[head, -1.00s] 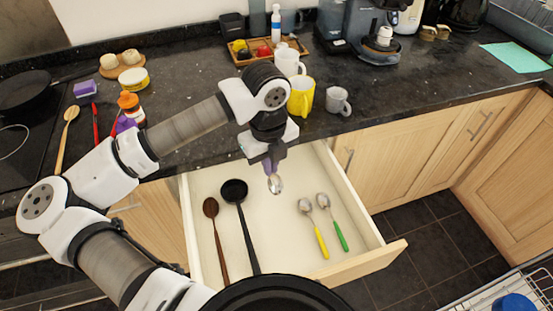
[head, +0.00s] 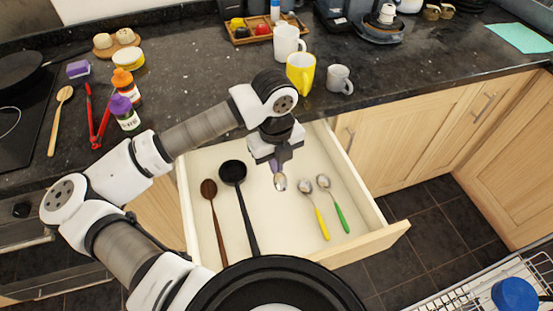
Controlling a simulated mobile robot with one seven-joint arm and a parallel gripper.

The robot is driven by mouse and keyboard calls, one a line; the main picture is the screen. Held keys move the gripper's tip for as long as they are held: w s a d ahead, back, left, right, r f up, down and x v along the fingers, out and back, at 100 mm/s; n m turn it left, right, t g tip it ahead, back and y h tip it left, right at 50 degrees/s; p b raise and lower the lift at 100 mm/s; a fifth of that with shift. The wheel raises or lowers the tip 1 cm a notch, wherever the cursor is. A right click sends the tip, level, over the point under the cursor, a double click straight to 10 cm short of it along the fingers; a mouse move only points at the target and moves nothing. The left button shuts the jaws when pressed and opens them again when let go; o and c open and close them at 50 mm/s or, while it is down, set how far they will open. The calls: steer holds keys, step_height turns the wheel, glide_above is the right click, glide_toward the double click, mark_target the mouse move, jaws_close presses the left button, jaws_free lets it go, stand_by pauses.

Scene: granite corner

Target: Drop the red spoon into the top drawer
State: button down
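My gripper (head: 275,162) is shut on the purple handle of a metal spoon (head: 280,183), which hangs bowl down over the open top drawer (head: 370,240). I cannot tell how high the bowl is above the drawer floor. No red-handled spoon shows; the held spoon's handle looks purple. Inside the drawer lie a brown wooden spoon (head: 215,222) and a black ladle (head: 241,205) on the left. A yellow-handled spoon (head: 316,212) and a green-handled spoon (head: 335,205) lie on the right. The drawer floor between the ladle and the yellow-handled spoon is bare.
On the dark counter behind stand a white mug (head: 287,42), a yellow mug (head: 301,73) and a grey mug (head: 340,79). Red tongs (head: 97,118), two bottles (head: 124,110) and a wooden spatula (head: 60,118) are on the left. A dish rack (head: 470,300) is at the lower right.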

steer(key=c, duration=1.6)
jaws_free()
steer(key=shift+o, duration=0.2)
steer(key=shift+r, duration=0.15)
step_height(320, 180, up, 14)
steer(key=b, duration=0.2)
steer(key=shift+f+b, duration=0.2)
steer(key=shift+b, duration=0.1)
steer(key=shift+s+a, duration=0.1)
